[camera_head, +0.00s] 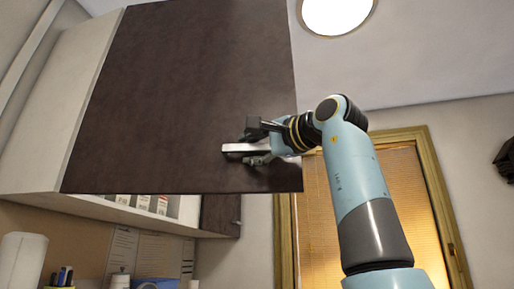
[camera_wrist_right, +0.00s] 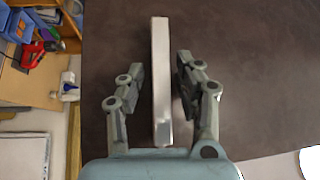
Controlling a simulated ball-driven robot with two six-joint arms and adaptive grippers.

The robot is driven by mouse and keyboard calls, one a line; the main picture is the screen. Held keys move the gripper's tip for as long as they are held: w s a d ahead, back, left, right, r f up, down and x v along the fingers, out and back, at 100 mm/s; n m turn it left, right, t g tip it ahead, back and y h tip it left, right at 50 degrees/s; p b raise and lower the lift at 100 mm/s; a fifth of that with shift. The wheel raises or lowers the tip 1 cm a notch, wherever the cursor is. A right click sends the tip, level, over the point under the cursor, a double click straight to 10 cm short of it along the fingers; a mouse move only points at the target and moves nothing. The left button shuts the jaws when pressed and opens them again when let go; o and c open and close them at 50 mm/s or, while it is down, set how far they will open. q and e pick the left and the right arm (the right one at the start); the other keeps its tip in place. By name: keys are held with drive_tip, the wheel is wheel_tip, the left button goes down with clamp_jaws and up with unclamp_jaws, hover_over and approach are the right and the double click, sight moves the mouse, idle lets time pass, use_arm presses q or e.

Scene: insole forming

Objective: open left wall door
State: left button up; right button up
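The left wall door (camera_head: 185,95) is a dark brown panel on a white wall cabinet (camera_head: 45,125). It stands swung out, with shelf contents showing below its lower edge. Its silver bar handle (camera_head: 238,148) is near the lower right corner. My right gripper (camera_head: 256,146) is at the handle. In the right wrist view the handle (camera_wrist_right: 161,85) lies between the two open fingers of the gripper (camera_wrist_right: 159,68), with a narrow gap on each side. The dark door face (camera_wrist_right: 240,75) is behind it. My left gripper is not in view.
A second dark door (camera_head: 220,214) shows low behind the open one. White binders (camera_head: 150,203) sit on the cabinet shelf. A window with a blind (camera_head: 400,200) is at the right.

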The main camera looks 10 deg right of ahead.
drive_tip(key=v, duration=1.2)
drive_tip(key=shift+w, duration=0.1)
